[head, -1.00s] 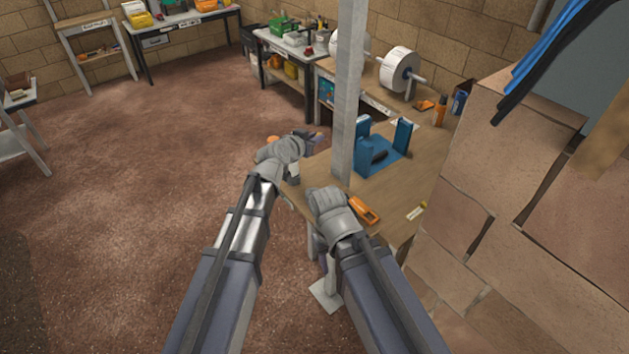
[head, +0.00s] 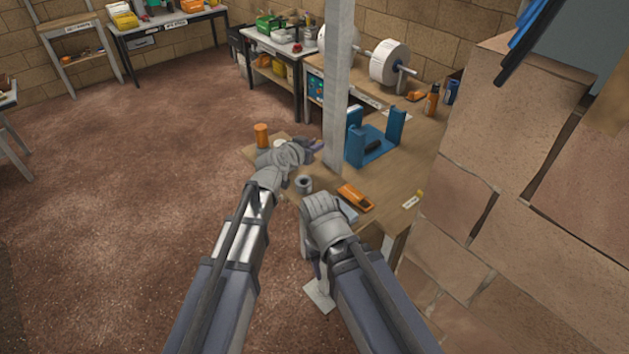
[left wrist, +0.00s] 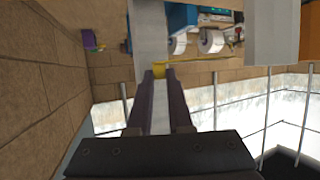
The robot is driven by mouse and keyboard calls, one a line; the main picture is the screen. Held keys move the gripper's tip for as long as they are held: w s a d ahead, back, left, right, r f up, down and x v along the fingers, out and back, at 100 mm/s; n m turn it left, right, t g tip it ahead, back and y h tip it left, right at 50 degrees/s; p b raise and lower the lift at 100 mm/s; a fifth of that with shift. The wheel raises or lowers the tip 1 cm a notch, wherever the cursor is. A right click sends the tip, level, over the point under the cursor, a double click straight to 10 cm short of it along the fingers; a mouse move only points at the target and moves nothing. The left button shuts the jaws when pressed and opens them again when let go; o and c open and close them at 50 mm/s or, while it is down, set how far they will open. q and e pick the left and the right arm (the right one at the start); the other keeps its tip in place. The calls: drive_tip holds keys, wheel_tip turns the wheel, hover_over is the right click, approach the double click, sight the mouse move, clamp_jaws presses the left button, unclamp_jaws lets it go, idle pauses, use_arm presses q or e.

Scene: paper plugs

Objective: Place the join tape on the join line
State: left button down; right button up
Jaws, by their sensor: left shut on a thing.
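My left gripper (head: 314,146) reaches over the far left part of the wooden table, beside a pale upright strip (head: 337,90). I cannot make out a join line. My right gripper (head: 325,210) is at the table's near edge, its fingers hidden by its own wrist.
The table (head: 400,170) holds a blue stand (head: 375,145), an orange tool (head: 356,197), a grey ring (head: 304,184), an orange cylinder (head: 262,135) and a small yellow-ended strip (head: 413,200). White rolls (head: 390,62) stand behind. A brown stone-like surface (head: 520,150) rises at right.

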use_arm(q)
drive_tip(key=b, duration=0.4)
hover_over(315, 176)
wheel_tip(315, 176, down, 5)
use_arm(e)
wheel_tip(315, 176, down, 5)
drive_tip(key=shift+r, duration=0.1)
use_arm(q)
wheel_tip(315, 176, down, 5)
drive_tip(key=b, duration=0.4)
drive_tip(key=shift+r, duration=0.3)
use_arm(e)
wheel_tip(315, 176, down, 4)
drive_tip(key=shift+f, duration=0.25)
drive_tip(key=shift+f, duration=0.1)
